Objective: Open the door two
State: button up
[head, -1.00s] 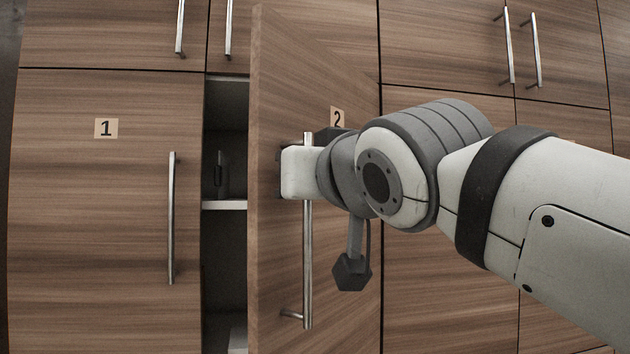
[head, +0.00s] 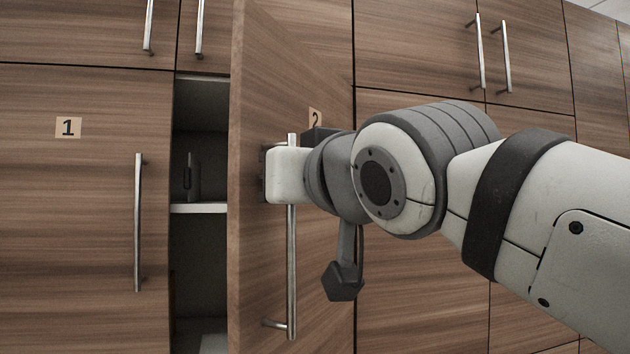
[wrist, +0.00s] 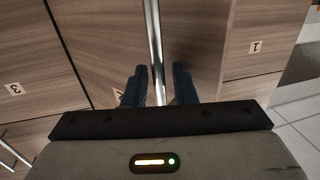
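Door two (head: 262,250), a brown wood-grain cabinet door, stands ajar. Its left edge is swung out toward me, and a dark gap shows to its left. Its label "2" (head: 315,118) is partly hidden by my arm. Its vertical metal bar handle (head: 291,270) runs down past my gripper (head: 272,176). In the wrist view, the handle (wrist: 153,30) passes between the two dark fingers of my gripper (wrist: 160,75). The fingers are apart with some space beside the bar, so they stand around it without clamping it. In the head view the fingertips are mostly hidden.
Door one (head: 80,220) is closed on the left, with its own bar handle (head: 138,222). Inside the gap, a pale shelf (head: 198,208) holds a small dark object (head: 192,178). Closed upper doors (head: 430,45) are above. Tiled floor (wrist: 300,120) shows in the wrist view.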

jog(key=b+v, duration=0.2)
jog(key=v, duration=0.5)
jog(key=shift+s+d, duration=0.2)
jog(key=shift+s, duration=0.15)
jog(key=shift+c, duration=0.3)
